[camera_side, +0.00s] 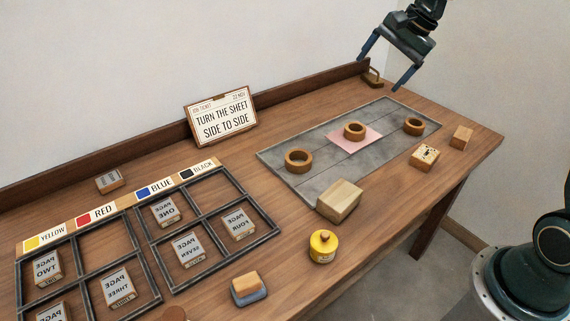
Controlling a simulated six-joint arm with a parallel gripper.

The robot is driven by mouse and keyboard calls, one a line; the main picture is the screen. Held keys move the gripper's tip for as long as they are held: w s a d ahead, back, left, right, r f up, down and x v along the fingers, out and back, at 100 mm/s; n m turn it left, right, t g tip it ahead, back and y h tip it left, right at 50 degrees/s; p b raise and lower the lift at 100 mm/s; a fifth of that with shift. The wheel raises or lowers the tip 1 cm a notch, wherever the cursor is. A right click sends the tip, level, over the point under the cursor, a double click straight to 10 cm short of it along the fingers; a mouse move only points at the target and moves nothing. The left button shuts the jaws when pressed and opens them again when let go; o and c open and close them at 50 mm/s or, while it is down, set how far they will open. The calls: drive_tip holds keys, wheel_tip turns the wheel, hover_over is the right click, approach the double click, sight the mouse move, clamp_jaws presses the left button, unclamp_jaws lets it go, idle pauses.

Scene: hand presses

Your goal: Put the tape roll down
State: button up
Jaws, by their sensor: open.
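Three brown ring-shaped rolls stand apart on a grey slab (320,182). One roll (298,169) is at its left, one roll (354,137) sits on a pink sheet (369,144) in the middle, and one roll (413,132) is at the right. They look alike, and I cannot tell which is the task's tape roll. My gripper (382,75) is open and empty, its fingers wide apart, high over the back right of the table, clear of all three rolls.
A wooden block (339,204) stands at the slab's front edge. A yellow pot (322,252), a speckled block (424,162) and a small block (461,137) stand near the front. A compartment rack (208,238) holds page blocks. A sign (222,117) stands behind.

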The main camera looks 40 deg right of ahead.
drive_tip(key=s+a+r+n+h, duration=0.1)
drive_tip(key=s+a+r+n, duration=0.1)
drive_tip(key=s+a+n, duration=0.35)
drive_tip(key=s+a+r+n+h, duration=0.1)
drive_tip(key=s+a+r+n, duration=0.15)
drive_tip(key=s, duration=0.65)
drive_tip(key=s+a+f+n+t, duration=0.1)
drive_tip(key=s+n, duration=0.5)
drive_tip(key=s, duration=0.6)
drive_tip(key=shift+s+a+f+n+h, duration=0.2)
drive_tip(key=shift+s+f+n+h, duration=0.1)
drive_tip(key=shift+f, duration=0.55)
